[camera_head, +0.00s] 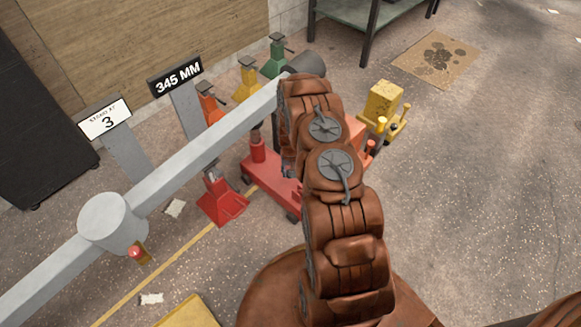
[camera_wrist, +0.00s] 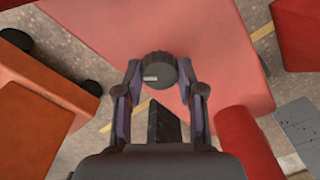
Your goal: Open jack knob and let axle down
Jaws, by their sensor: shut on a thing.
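The red jack (camera_head: 270,187) stands on the floor under the grey axle (camera_head: 200,152), partly hidden by my arm. The axle runs from lower left to upper middle, with a round hub in its length. In the wrist view the jack's red body (camera_wrist: 200,25) fills the upper middle. The dark round knob (camera_wrist: 160,68) with a pale mark sits between my fingers. My gripper (camera_wrist: 164,78) is shut on the knob. My arm hides the gripper in the head view. A red stand (camera_head: 221,202) is under the axle; I cannot tell whether they touch.
Orange (camera_head: 209,104), yellow (camera_head: 247,78) and green (camera_head: 277,55) stands line the wall. One sign (camera_head: 177,78) reads 345 MM; a white sign (camera_head: 104,119) shows 3. The floor at right is largely clear.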

